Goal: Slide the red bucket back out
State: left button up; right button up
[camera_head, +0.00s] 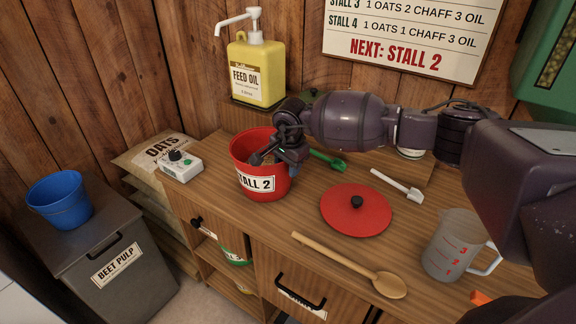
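The red bucket (262,182), labelled "STALL 2", stands upright on the wooden counter, left of its middle. My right gripper (272,158) reaches in from the right and sits at the bucket's right side, with its dark fingers over the mouth and near the rim. The gripper hides the right part of the rim and much of the inside. I cannot tell whether the fingers touch or grip the bucket. My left gripper is not in view.
A white dial box (182,168) stands left of the bucket near the counter's left edge. A red lid (345,215), wooden spoon (350,265), green scoop (328,160), white scoop (398,186) and measuring jug (455,245) lie or stand to the right. A yellow feed oil container (256,72) stands behind.

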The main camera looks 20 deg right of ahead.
notch_tip(320, 180, up, 10)
jog(key=s, duration=0.1)
jog(key=shift+s+a+r, duration=0.15)
jog(key=shift+s+r, duration=0.05)
jog(key=shift+s, duration=0.2)
jog(key=shift+s+f, duration=0.1)
dwell(0.4)
